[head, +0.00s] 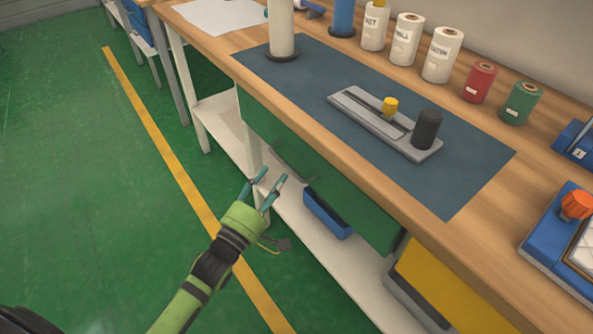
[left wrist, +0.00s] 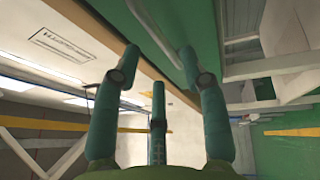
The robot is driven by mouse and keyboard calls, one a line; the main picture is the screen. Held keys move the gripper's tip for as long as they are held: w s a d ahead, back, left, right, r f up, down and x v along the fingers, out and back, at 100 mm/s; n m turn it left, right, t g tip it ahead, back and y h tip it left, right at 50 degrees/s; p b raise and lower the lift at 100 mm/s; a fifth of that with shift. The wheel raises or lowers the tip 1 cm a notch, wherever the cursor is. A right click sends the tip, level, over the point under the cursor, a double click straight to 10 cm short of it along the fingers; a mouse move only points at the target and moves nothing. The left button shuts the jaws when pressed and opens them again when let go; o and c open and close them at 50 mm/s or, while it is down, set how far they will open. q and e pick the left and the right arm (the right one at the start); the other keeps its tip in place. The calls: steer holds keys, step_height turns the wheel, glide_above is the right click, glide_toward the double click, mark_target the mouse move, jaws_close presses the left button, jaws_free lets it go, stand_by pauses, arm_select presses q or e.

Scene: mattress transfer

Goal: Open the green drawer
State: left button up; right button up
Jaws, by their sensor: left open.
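The green drawer (head: 345,188) is under the front edge of the workbench, and its front looks shut. Its long handle (head: 293,162) runs along the drawer front. My left gripper (head: 272,177) is open and empty, beside the drawer's left part, with its fingers pointing towards the handle. In the left wrist view the green drawer front (left wrist: 198,22) and the pale handle bar (left wrist: 152,30) are ahead of the left gripper (left wrist: 159,62). I cannot tell whether any finger touches the handle. My right gripper is not in view.
The wooden workbench (head: 450,232) carries a dark mat (head: 470,160), a grey fixture (head: 365,113) and several spools. A blue bin (head: 327,215) sits on the lower white shelf (head: 225,130). A yellow panel (head: 450,290) is right of the drawer. Green floor (head: 70,190) is free at left.

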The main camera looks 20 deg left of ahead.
mark_target(284, 164)
arm_select(q)
steer(key=x, duration=0.6)
steer(key=shift+w, duration=0.15)
jaws_close()
